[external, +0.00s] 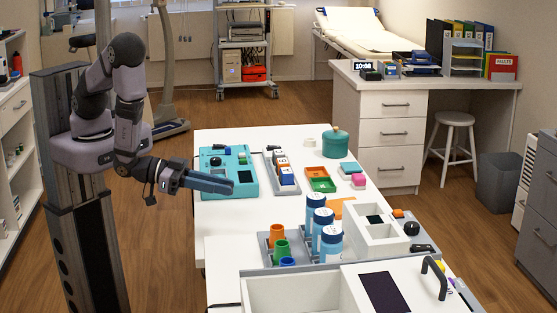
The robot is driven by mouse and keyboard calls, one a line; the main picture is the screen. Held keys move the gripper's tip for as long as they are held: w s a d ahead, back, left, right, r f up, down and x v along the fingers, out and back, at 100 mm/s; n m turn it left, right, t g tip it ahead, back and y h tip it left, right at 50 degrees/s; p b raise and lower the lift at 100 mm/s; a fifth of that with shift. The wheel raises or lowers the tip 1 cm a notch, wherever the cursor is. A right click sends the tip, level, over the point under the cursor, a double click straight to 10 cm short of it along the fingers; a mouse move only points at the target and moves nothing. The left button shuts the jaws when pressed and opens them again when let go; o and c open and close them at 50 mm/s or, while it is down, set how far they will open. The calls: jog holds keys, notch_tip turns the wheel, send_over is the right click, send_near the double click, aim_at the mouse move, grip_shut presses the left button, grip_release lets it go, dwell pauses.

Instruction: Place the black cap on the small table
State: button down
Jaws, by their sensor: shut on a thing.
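My gripper (230,187) reaches in from the left over the left edge of the white table (222,222), beside the teal device (240,160). Its long blue-grey end points right and slightly down. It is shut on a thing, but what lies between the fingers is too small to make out. I cannot pick out the black cap for certain. A round black piece (216,161) is on the teal device, and a black ball-like thing (411,228) is at the right edge of the tables. I cannot tell which surface is the small table.
A rack of small blocks (283,172), an orange-and-green tray (320,179) and a teal pot (336,143) stand on the table. Tall blue-and-white containers (323,225) and white boxes (376,228) crowd the nearer part. Bare tabletop shows left of these containers.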

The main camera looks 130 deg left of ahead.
jog(key=w+d+r+m+t+h+b, duration=0.2)
jog(key=w+d+r+m+h, duration=0.15)
jog(key=w+d+r, duration=0.9)
jog(key=h, duration=0.2)
send_over(222, 244)
notch_tip(222, 244, down, 4)
jog(key=f, duration=0.1)
jog(key=shift+m+h, duration=0.25)
jog(key=shift+m, duration=0.2)
jog(key=shift+d+f, duration=0.1)
jog(key=shift+f, duration=2.55)
jog(key=shift+f+p, duration=0.5)
jog(key=shift+f, duration=1.55)
jog(key=shift+f, duration=0.1)
